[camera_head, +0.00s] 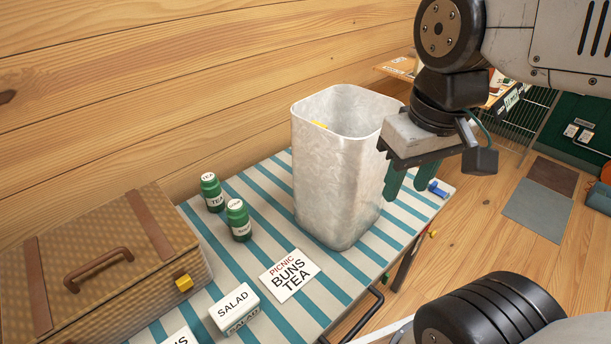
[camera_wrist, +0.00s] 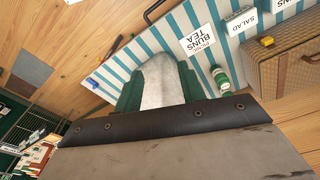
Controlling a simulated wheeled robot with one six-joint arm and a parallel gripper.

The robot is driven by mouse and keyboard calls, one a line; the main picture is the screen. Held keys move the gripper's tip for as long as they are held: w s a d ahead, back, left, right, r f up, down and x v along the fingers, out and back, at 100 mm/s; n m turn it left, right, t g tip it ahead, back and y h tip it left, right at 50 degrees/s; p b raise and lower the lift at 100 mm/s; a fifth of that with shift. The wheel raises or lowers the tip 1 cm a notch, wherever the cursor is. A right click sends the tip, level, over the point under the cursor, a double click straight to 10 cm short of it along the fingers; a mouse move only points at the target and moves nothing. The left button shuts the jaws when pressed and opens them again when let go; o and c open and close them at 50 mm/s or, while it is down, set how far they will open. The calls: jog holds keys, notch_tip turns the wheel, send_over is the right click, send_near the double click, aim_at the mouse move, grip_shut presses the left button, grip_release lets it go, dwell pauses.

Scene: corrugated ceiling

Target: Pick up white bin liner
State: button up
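The white bin liner (camera_head: 335,170) is a tall, open-topped, translucent white container. It stands upright on a blue-and-white striped table in the head view. In the wrist view the liner (camera_wrist: 160,85) shows in the gap between my green fingers. My gripper (camera_head: 408,182) is at the liner's right side in the head view, fingers pointing down near its upper part. The two green fingers are apart, with nothing visibly clamped; whether one touches the liner I cannot tell.
Two green jars (camera_head: 239,220) stand left of the liner. A "Picnic buns tea" card (camera_head: 290,276) and a "Salad" block (camera_head: 234,307) lie in front. A wicker case (camera_head: 95,270) fills the left end. A small blue item (camera_head: 438,189) sits at the table's right edge. A plank wall is behind.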

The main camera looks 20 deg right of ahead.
jog(key=w+a+r+n, duration=0.2)
jog(key=w+r+n, duration=0.1)
jog(key=w, duration=1.1)
jog(key=n+g, duration=0.1)
jog(key=n, duration=0.1)
send_over(322, 125)
jog(key=shift+w+a+f, duration=0.15)
jog(key=shift+w+f, duration=0.05)
jog(key=shift+f, duration=0.55)
jog(key=f, duration=0.7)
jog(key=shift+s+f, duration=0.2)
jog(key=shift+f, duration=0.1)
grip_shut()
